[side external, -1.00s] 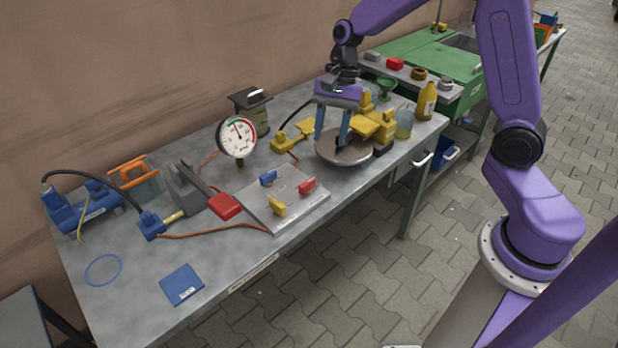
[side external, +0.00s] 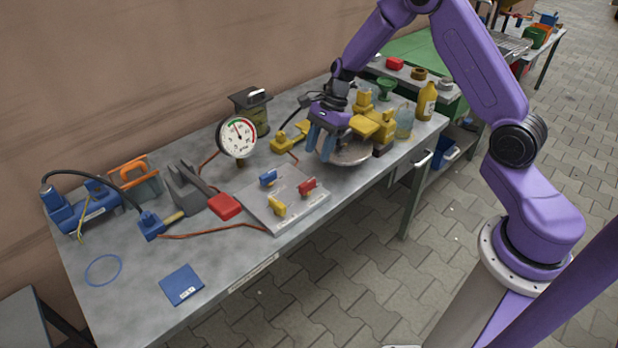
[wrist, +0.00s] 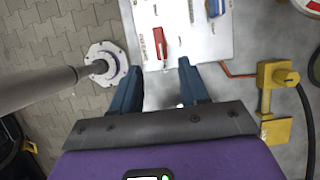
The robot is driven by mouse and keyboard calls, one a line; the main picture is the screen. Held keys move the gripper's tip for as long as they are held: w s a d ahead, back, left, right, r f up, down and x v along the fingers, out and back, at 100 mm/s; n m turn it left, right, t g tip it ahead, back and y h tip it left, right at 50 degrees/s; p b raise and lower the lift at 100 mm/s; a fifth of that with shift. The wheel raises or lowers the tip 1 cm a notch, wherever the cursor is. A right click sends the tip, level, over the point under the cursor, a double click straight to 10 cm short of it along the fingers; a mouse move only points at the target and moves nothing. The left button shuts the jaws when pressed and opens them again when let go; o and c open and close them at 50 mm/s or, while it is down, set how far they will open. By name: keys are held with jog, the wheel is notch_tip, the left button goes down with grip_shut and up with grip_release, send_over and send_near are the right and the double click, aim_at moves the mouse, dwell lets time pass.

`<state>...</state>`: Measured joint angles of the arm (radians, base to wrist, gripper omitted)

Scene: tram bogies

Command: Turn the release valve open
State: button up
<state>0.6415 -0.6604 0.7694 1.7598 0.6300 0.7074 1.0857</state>
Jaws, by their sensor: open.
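The pale valve plate (side external: 308,204) lies on the bench with a blue handle (side external: 268,178), a yellow handle (side external: 277,207) and a red handle (side external: 307,186). I cannot read which one is labelled release. My gripper (side external: 318,152) is open and empty, up and to the right of the plate in the side view, in front of the round grey disc. In the wrist view the red handle (wrist: 159,42) lies just beyond the gap between my open fingers (wrist: 159,68), apart from them. Part of the plate (wrist: 188,42) shows there; the yellow handle is not clearly visible.
A pressure gauge (side external: 237,137) stands behind the plate. Yellow parts (side external: 385,125) and the grey disc (side external: 352,154) are close to my gripper's right. The bench front at left is mostly clear, with a blue pad (side external: 181,284).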

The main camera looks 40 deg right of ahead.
aim_at(308, 181)
jog(key=x, duration=0.9)
jog(key=shift+a+f, duration=0.1)
jog(key=shift+f, duration=0.05)
grip_shut()
